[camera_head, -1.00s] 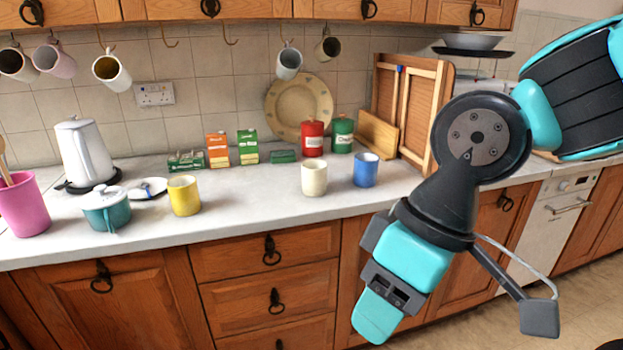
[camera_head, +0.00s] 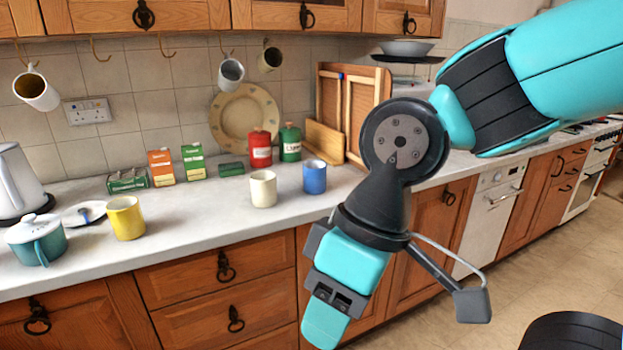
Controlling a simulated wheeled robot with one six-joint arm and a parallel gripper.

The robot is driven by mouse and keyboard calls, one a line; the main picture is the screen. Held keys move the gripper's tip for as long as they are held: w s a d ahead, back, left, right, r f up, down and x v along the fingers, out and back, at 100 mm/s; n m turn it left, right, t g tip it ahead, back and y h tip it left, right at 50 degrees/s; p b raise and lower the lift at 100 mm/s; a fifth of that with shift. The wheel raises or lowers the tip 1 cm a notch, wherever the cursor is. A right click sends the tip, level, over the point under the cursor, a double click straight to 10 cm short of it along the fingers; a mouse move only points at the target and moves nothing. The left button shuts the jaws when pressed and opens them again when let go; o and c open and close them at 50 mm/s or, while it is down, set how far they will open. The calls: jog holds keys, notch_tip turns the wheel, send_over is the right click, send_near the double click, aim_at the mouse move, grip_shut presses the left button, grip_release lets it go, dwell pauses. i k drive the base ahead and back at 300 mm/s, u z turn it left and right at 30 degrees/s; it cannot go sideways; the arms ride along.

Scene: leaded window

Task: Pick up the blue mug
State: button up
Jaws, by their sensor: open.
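The blue mug (camera_head: 315,177) stands upright on the white worktop, to the right of a cream mug (camera_head: 263,189) and in front of the red and green canisters. My gripper (camera_head: 326,318) hangs in front of the counter, below the worktop's edge and lower than the blue mug in the picture. It points downward, is open and holds nothing that I can see. Its fingertips are only partly visible.
A yellow mug (camera_head: 126,218) and a teal pot (camera_head: 37,239) stand on the worktop (camera_head: 200,221) to the left. A red canister (camera_head: 260,149), a green canister (camera_head: 290,143) and a wooden board (camera_head: 323,143) are behind the blue mug. Mugs hang from hooks above.

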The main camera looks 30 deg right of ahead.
aim_at(314, 171)
jog(key=z, duration=1.95)
jog(key=i, duration=2.6)
jog(key=u, duration=2.6)
